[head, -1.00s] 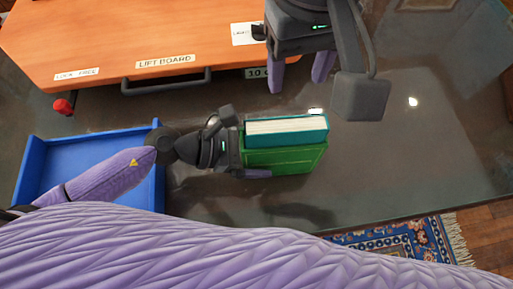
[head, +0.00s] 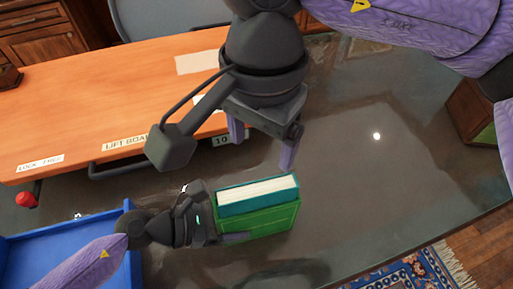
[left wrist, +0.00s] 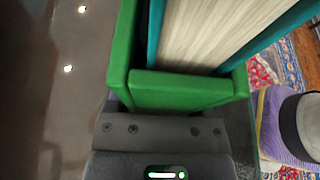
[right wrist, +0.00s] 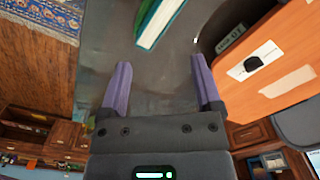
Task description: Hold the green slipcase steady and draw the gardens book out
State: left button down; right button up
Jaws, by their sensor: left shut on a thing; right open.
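The green slipcase (head: 262,222) stands on the dark glossy table, with the teal gardens book (head: 258,194) inside and its pale page edges showing at the top. My left gripper (head: 228,238) is shut on the slipcase at its left end. The left wrist view shows the slipcase wall (left wrist: 180,90) close up, with the book (left wrist: 205,35) inside it. My right gripper (head: 262,150) is open and empty, above and behind the book in the head view. In the right wrist view the book (right wrist: 160,22) and slipcase lie beyond the open fingers (right wrist: 160,85).
An orange lift board (head: 130,105) with a dark handle lies behind, left of the slipcase. A blue tray (head: 75,240) is at the lower left, near a red knob (head: 27,200). The table right of the slipcase is clear.

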aim_at(263, 186)
notch_tip(263, 186, down, 12)
jog(key=m, duration=0.8)
jog(key=shift+w+d+f, duration=0.1)
jog(key=shift+w+d, duration=0.05)
grip_shut()
